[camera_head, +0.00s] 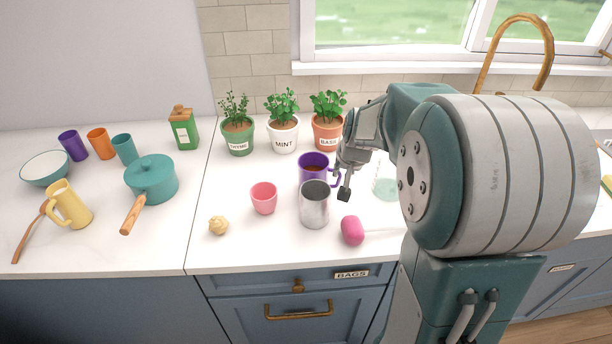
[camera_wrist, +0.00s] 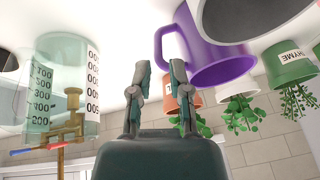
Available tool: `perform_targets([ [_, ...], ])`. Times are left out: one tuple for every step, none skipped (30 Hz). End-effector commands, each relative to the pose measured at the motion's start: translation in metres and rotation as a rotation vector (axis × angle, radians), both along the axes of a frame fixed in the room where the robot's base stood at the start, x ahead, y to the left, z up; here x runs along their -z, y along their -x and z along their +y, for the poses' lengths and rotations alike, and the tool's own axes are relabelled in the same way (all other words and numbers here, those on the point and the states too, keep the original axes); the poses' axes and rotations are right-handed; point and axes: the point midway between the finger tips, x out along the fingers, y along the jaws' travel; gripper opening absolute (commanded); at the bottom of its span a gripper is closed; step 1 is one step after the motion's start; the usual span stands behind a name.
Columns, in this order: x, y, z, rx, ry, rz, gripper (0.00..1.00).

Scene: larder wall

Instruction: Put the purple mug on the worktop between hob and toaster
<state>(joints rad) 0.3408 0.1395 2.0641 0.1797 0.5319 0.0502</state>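The purple mug (camera_head: 315,160) stands upright on the white worktop, behind a silver metal canister that hides part of its front. Its handle points right, towards my gripper (camera_head: 345,190). In the wrist view, which is upside down, the purple mug (camera_wrist: 218,62) is at the upper right with its handle reaching towards the fingertips. My gripper (camera_wrist: 158,72) has its two fingers apart, with a gap between them. The handle is close to the right finger; I cannot tell whether they touch. No hob or toaster is in view.
The metal canister (camera_head: 314,205), a pink cup (camera_head: 264,197) and a magenta object (camera_head: 352,231) stand in front. Potted herbs, including mint (camera_head: 283,135), line the back. A clear measuring jug (camera_wrist: 62,85) is left of my gripper in the wrist view.

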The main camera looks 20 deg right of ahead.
Motion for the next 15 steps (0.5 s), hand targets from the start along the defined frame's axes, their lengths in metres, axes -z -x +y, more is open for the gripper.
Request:
perform_targets([
  [0.008, -0.003, 0.0, 0.0, -0.001, 0.004, 0.24],
  [0.012, -0.005, -0.001, 0.0, -0.001, 0.004, 0.24],
  [0.016, -0.007, -0.001, 0.0, -0.001, 0.002, 0.24],
  [0.018, -0.008, -0.001, 0.0, 0.0, 0.001, 0.24],
  [0.02, -0.009, 0.0, -0.001, 0.001, 0.001, 0.24],
  [0.022, -0.009, 0.0, -0.001, 0.001, 0.001, 0.24],
  [0.023, -0.01, 0.0, -0.001, 0.002, 0.001, 0.24],
  [0.026, -0.011, 0.0, -0.001, 0.002, 0.001, 0.24],
  [0.03, -0.013, 0.0, -0.001, 0.001, 0.001, 0.24],
  [0.034, -0.015, 0.0, 0.0, 0.001, 0.003, 0.24],
  [0.039, -0.017, 0.0, -0.001, 0.001, 0.004, 0.24],
  [0.045, -0.02, 0.0, 0.0, 0.001, 0.003, 0.24],
  [0.05, -0.021, -0.001, 0.0, 0.0, 0.004, 0.24],
  [0.054, -0.024, -0.001, -0.001, 0.0, 0.002, 0.24],
  [0.059, -0.026, -0.002, -0.002, 0.001, 0.001, 0.24],
])
